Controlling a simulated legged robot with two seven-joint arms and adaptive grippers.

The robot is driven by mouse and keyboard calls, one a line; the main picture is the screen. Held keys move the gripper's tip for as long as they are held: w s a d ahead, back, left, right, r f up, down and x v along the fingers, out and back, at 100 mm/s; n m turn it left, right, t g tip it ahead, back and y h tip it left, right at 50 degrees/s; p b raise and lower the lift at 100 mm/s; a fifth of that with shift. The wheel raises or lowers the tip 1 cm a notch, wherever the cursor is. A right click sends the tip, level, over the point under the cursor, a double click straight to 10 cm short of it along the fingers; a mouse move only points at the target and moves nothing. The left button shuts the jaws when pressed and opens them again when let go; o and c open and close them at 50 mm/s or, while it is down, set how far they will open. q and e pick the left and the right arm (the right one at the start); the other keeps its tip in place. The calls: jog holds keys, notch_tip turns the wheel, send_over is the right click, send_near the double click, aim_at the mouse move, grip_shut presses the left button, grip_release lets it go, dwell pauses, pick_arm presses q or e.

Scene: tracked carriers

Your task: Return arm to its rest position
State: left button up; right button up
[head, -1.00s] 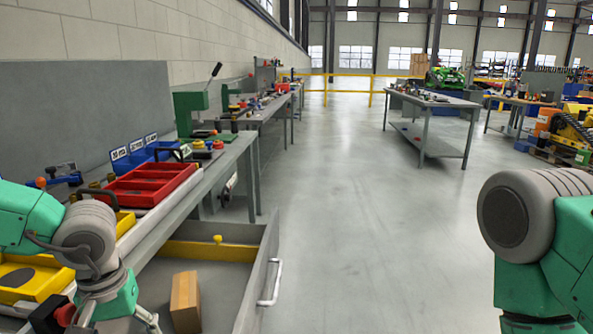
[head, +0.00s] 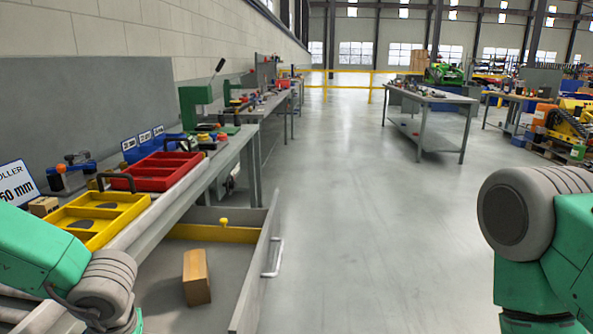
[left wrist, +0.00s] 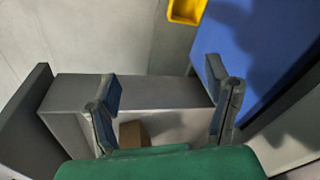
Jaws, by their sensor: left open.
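My left arm (head: 60,262) enters the head view at the lower left, its gripper below the picture's edge. In the left wrist view my left gripper (left wrist: 163,85) has its two fingers wide apart, with nothing held between them. A brown block (head: 197,277) lies in the open grey drawer (head: 240,278); a brown block also shows low between the fingers in the left wrist view (left wrist: 133,133), apart from them as far as I can tell. My right arm (head: 540,240) shows at the right edge; its gripper is out of view.
The bench on the left holds a red tray (head: 152,183), a yellow tray (head: 140,198) and a green press (head: 194,105). The open drawer with its handle (head: 273,258) juts into the aisle. The floor (head: 370,230) between my arms is clear. Another table (head: 432,97) stands farther back.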

pick_arm(q)
jog(key=s+f+m+h, duration=0.1)
jog(key=s+f+m, duration=0.1)
jog(key=s+f, duration=0.6)
jog(key=s+d+f+m+h, duration=0.1)
jog(key=s+f+m, duration=0.1)
jog(key=s+f, duration=0.6)
jog(key=s, duration=0.5)
jog(key=shift+s+d+f, duration=0.15)
jog(key=shift+s+d, duration=0.05)
jog(key=shift+d, duration=0.05)
jog(key=shift+w, duration=0.15)
